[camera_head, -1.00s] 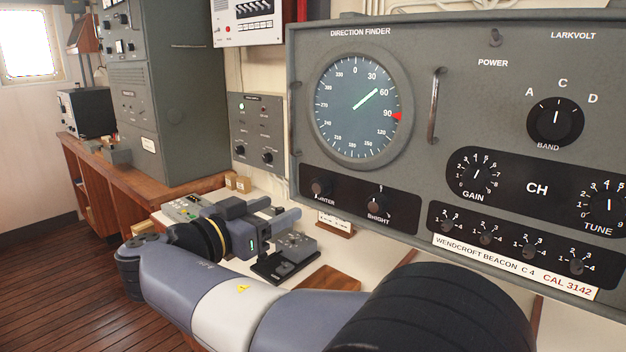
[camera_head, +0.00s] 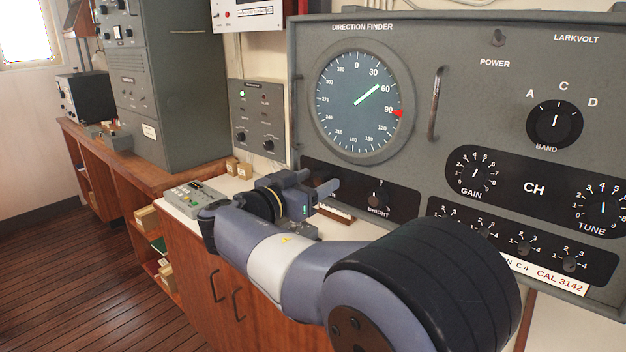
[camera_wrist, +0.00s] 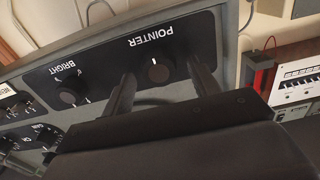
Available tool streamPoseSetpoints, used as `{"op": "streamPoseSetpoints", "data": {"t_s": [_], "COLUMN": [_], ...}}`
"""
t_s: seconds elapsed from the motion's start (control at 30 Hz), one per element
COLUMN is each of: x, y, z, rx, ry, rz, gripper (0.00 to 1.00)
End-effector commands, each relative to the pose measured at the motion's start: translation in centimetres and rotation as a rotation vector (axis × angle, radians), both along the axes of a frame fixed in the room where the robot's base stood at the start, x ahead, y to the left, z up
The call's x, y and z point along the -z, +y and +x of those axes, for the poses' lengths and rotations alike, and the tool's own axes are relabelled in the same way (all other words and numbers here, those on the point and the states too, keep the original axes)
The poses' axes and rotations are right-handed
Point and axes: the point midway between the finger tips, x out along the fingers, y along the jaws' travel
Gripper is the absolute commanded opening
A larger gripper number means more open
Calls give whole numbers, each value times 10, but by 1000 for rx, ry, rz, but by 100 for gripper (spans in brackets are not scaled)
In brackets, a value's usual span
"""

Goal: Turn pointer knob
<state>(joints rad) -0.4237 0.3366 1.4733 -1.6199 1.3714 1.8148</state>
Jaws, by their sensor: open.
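The pointer knob (camera_wrist: 158,71) is a round black knob with a white mark on a black strip, labelled POINTER, seen upside down in the wrist view. In the head view my gripper hides it. My gripper (camera_head: 314,180) is open and faces the panel at the strip's left end. In the wrist view its two fingers (camera_wrist: 161,74) appear one on each side of the knob, with a gap to it; I cannot tell their exact depth. The direction finder dial (camera_head: 357,130) shows a green line between 30 and 60 and a red marker (camera_head: 398,113) just past 90.
The bright knob (camera_head: 377,199) sits to the right on the same strip. A metal handle (camera_head: 436,103) juts from the panel. A grey box with buttons (camera_head: 192,197) stands on the counter at left, and small boxes (camera_head: 238,169) lie near the wall.

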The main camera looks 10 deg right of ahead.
Motion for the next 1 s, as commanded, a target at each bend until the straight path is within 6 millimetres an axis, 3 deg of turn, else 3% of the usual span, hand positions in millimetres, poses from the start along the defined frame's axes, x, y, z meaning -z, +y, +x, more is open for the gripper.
{"op": "streamPoseSetpoints", "data": {"t_s": [0.17, 0.7, 1.0], "x": [0, 0, 1], "y": [0, 0, 0], "z": [0, 0, 0], "rx": [0, 0, 1], "ry": [0, 0, 33], "rz": [0, 0, -24], "gripper": [57, 14, 14]}}
